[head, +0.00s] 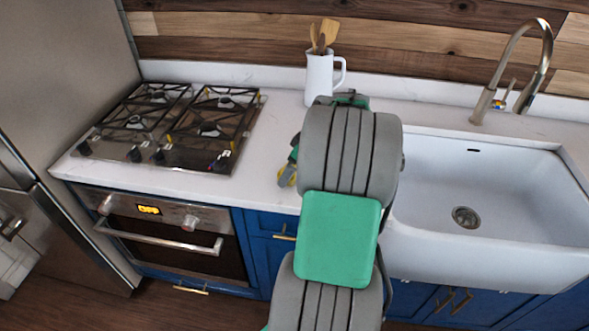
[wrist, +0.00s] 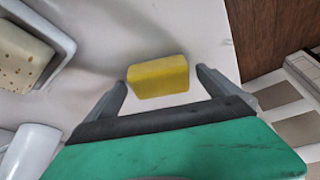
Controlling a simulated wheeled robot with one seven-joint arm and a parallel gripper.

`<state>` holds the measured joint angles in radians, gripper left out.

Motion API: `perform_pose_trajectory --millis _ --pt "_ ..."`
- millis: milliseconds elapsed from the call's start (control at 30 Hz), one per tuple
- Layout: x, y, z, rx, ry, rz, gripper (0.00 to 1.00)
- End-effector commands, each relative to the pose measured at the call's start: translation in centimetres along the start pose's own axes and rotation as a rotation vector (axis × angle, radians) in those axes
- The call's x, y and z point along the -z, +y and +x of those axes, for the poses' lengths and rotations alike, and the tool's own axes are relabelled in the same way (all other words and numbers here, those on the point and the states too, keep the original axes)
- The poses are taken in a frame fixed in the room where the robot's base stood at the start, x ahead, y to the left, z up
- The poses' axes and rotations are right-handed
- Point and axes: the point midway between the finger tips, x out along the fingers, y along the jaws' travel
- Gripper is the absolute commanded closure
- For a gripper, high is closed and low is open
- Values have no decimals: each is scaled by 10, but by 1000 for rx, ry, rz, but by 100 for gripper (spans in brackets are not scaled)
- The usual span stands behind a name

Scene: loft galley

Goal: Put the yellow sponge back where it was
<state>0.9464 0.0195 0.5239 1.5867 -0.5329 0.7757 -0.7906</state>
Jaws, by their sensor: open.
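A bright yellow block, which looks like the yellow sponge (wrist: 158,78), lies on a white surface in the wrist view. My gripper (wrist: 161,82) is open, with one finger to the left of the block and one to the right. Gaps show beside the block, and nothing is gripped. In the head view my arm hides most of the gripper and the counter behind it.
In the wrist view, a pale holed block (wrist: 22,58) sits in a grey-white dish (wrist: 62,40), and a white rounded object (wrist: 30,150) is at lower left. In the head view a utensil pitcher (head: 319,76) stands behind my arm, between the stove (head: 170,125) and sink (head: 500,240).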

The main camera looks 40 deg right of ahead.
Motion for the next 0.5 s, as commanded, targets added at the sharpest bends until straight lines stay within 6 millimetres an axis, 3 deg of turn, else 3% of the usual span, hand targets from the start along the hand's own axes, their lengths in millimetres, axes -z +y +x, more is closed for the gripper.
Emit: perform_pose_trajectory --millis 300,500 --pt "0 2 -80 -8 1 0 0" --pt "0 1 -108 -3 0 1 0"
